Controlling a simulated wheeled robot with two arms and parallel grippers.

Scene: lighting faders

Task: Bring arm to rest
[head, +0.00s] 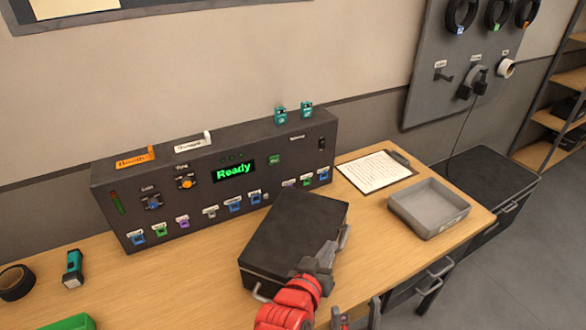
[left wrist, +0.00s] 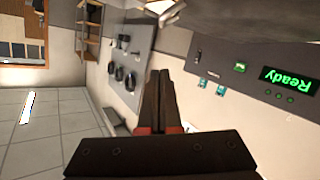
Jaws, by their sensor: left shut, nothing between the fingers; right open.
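My left gripper (head: 324,260), on the red arm, is over the front right part of a black case on the table. Its fingers are together and hold nothing; they also show shut in the left wrist view (left wrist: 161,80). My right gripper (head: 357,315) shows only at the bottom edge of the head view, with its fingertips apart and nothing between them. The dark lighting console (head: 220,190) stands at the back of the table with a green "Ready" display (head: 234,169). Several small coloured faders run along its front. The console also shows upside down in the left wrist view (left wrist: 232,58).
The black case (head: 295,225) lies in front of the console. A clipboard (head: 375,172) and a grey tray (head: 430,208) are to its right. A green torch (head: 73,268) and a black tape roll (head: 16,282) lie at the left. The table between torch and case is clear.

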